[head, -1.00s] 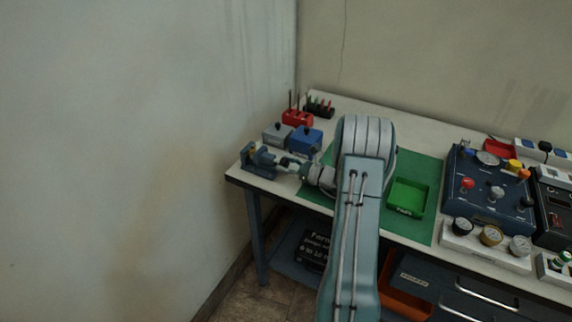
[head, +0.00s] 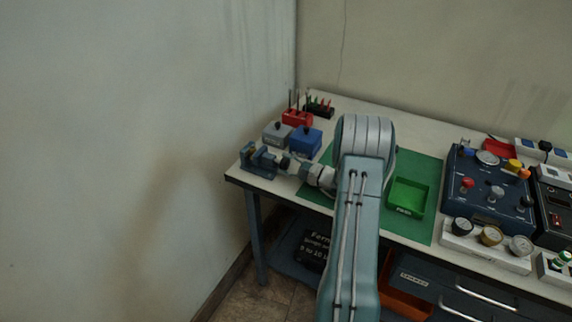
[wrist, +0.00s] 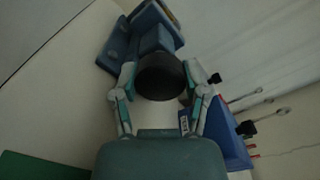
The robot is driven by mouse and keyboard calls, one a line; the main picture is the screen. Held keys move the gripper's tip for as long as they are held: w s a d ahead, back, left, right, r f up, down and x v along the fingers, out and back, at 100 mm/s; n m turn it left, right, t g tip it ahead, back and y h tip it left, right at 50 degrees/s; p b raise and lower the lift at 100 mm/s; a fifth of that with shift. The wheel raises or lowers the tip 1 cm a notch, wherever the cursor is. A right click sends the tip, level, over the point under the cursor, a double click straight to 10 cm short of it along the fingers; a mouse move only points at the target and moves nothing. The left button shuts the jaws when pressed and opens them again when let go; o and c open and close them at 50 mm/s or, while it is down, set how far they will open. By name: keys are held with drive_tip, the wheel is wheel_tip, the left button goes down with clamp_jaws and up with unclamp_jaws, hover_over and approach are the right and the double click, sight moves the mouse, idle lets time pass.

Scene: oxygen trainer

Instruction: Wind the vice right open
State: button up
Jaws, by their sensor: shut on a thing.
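The blue vice (head: 260,162) stands at the left end of the bench, and its blue body (wrist: 152,30) fills the top of the wrist view. My gripper (head: 287,163) reaches left to the vice's near side. In the wrist view my gripper (wrist: 160,82) has its two fingers on either side of a dark round handle (wrist: 160,77) on the vice, shut on it. The handle's far side and the screw behind it are hidden. In the head view my own arm covers much of the bench middle, and the handle is too small to make out.
A blue box (head: 304,142) and a grey box (head: 277,134) stand just behind the vice. Behind them is a red tool holder (head: 297,117). A green tray (head: 408,196) sits on the green mat (head: 436,172). A blue control panel (head: 490,190) stands at the right.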

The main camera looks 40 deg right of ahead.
drive_tip(key=n, duration=0.6)
drive_tip(key=shift+a, duration=0.1)
drive_tip(key=n, duration=0.4)
drive_tip(key=shift+a+f, duration=0.1)
drive_tip(key=shift+f, duration=0.1)
drive_tip(key=shift+n, duration=0.5)
drive_tip(key=shift+f, duration=0.15)
drive_tip(key=o, duration=1.1)
drive_tip(key=shift+o, duration=0.2)
